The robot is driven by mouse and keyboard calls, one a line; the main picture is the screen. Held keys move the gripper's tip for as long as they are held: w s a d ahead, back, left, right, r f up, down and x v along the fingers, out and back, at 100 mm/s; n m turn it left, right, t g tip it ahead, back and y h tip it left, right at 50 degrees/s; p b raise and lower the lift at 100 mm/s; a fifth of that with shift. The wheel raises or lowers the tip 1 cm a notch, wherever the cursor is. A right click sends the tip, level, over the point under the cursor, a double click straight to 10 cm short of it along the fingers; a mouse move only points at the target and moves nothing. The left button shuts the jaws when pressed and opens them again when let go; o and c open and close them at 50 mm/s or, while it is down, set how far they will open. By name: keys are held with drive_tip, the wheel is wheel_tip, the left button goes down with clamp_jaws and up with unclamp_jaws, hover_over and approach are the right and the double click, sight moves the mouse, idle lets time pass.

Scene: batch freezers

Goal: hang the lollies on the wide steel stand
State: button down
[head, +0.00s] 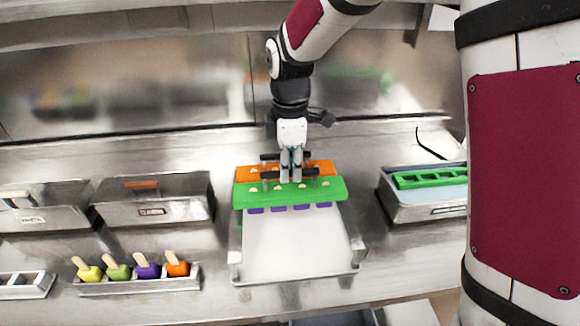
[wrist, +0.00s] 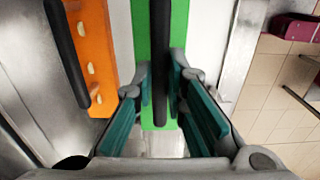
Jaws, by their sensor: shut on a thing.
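My gripper (head: 291,181) is shut on the black handle (head: 290,175) of a green bar (head: 335,191). Pale stick ends show along the bar's top, and several purple lollies (head: 279,209) hang beneath it. In the wrist view the gripper's teal pads (wrist: 165,110) flank the handle (wrist: 160,60) on the green bar (wrist: 143,40). The bar lies across the far part of the wide steel stand (head: 235,256); I cannot tell if it rests on it. An orange bar (head: 246,172) with its own black handle sits just behind, close beside the green one; its lollies are hidden.
A steel tub (head: 432,212) with a green frame (head: 430,177) stands at right. Lidded steel boxes (head: 152,203) stand at left. A small front rack (head: 137,284) holds yellow, green, purple and orange lollies. The near part of the wide stand is empty.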

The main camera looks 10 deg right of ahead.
drive_tip(key=shift+f+b, duration=0.35)
drive_tip(key=shift+f, duration=1)
idle(0.8)
drive_tip(key=c, duration=1.5)
unclamp_jaws()
drive_tip(key=shift+c, duration=0.2)
wheel_tip(320, 180, up, 12)
drive_tip(key=shift+f, duration=0.25)
drive_tip(key=shift+r, duration=0.25)
